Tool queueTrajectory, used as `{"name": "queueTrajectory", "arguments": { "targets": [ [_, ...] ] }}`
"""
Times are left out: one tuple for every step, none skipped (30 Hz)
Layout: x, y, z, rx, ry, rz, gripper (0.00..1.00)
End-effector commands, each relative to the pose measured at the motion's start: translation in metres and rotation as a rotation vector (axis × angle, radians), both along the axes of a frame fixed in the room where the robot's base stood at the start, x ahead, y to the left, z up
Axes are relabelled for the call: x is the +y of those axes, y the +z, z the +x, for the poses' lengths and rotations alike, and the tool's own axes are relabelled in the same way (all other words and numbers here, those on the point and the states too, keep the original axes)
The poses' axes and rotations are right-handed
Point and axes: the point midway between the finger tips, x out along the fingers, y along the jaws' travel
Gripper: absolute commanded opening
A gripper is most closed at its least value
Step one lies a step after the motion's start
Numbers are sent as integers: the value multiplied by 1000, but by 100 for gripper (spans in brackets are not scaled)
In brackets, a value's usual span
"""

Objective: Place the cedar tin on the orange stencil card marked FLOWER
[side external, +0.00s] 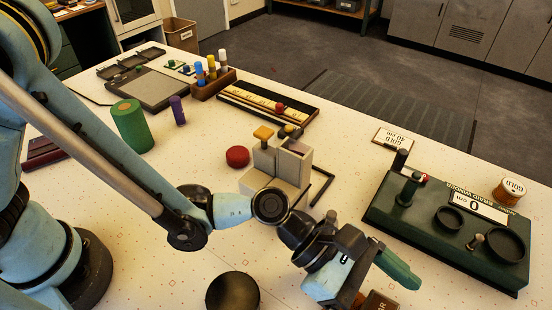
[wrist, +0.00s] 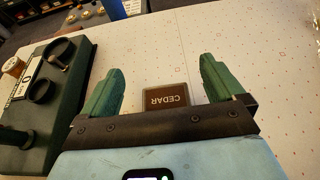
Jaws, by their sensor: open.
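The cedar tin (wrist: 166,97) is a small dark brown block whose label CEDAR reads upside down in the wrist view. It lies between the two green fingers of my gripper (wrist: 160,68), close to the palm, with a visible gap on each side. In the side view the tin (side external: 381,301) is cut off by the bottom edge, and my gripper (side external: 388,284) is beside it with one green finger clearly showing. My gripper is open. I cannot make out an orange stencil card marked FLOWER in either view.
A green winder board (side external: 448,248) with posts and round cups stands right of my gripper. A grey block stand (side external: 283,172), a red round pad (side external: 237,156) and a dark round object (side external: 232,292) are nearby. White table surface is clear beyond the tin in the wrist view.

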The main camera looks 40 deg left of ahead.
Motion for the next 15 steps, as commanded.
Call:
{"name": "queueTrajectory", "arguments": {
  "targets": [
    [11,5,1,-1,5,0,95],
    [17,7,1,-1,4,0,95],
    [24,10,1,0,4,0,95],
    [30,12,0,-1,4,-1,95],
    [35,14,0,-1,4,0,95],
    [43,17,1,0,4,0,95],
    [48,19,1,-1,4,0,95],
    [53,21,0,-2,4,0,95],
    [59,24,1,-1,4,0,95],
    [64,26,1,0,4,-1,95],
    [68,28,0,0,3,0,95],
    [73,30,0,-1,3,0,95],
    [77,31,0,-1,3,0,95],
    [80,33,0,-1,3,0,95],
    [83,34,0,-1,2,0,95]
  ]
}}
